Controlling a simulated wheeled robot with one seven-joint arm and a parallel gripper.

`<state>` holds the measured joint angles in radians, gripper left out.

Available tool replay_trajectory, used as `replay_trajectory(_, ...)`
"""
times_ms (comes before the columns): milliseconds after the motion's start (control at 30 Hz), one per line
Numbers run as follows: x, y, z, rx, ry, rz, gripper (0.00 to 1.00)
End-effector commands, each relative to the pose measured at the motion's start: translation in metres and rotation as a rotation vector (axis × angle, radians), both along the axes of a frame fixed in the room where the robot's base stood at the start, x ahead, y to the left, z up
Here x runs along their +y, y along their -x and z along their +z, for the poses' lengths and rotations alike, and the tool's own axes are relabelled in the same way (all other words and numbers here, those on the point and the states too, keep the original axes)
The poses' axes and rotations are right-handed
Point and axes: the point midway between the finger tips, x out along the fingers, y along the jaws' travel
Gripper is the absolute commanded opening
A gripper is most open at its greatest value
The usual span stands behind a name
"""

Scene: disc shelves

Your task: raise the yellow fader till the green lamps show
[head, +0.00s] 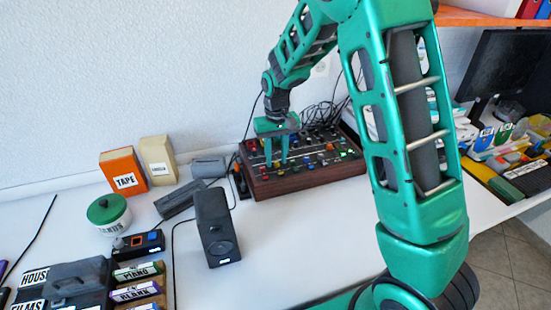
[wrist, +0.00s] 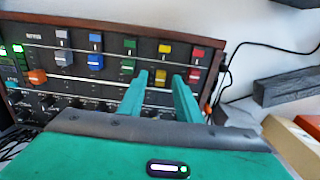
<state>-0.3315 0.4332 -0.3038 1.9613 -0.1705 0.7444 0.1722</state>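The mixer (head: 310,181) is a wood-sided panel of coloured faders on the table in the head view; its panel also shows in the wrist view (wrist: 112,52). The yellow fader (wrist: 161,75) is between the tips of my gripper (wrist: 160,76), with a gap on each side. A yellow marker (wrist: 165,48) sits above it. My gripper (head: 276,161) points down at the mixer's left part in the head view, its two fingers apart. Small green lamps (wrist: 18,48) glow at the panel's left edge in the wrist view. Whether the fingertips touch the panel cannot be told.
The red fader (wrist: 194,74) and green fader (wrist: 127,66) flank the yellow one closely. A dark speaker (head: 216,228) stands in front of the mixer. An orange TAPE box (head: 123,169) and a cream box (head: 158,160) stand left. The table front middle is clear.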

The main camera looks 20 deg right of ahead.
Motion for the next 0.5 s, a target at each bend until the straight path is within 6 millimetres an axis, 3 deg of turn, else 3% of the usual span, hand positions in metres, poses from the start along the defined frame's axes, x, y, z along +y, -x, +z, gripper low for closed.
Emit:
replay_trajectory(367,0.0002,0.0003,-0.0052,0.001,0.000,0.000,0.31)
replay_trajectory(500,0.0003,0.0003,-0.0051,0.001,0.000,0.000,0.00)
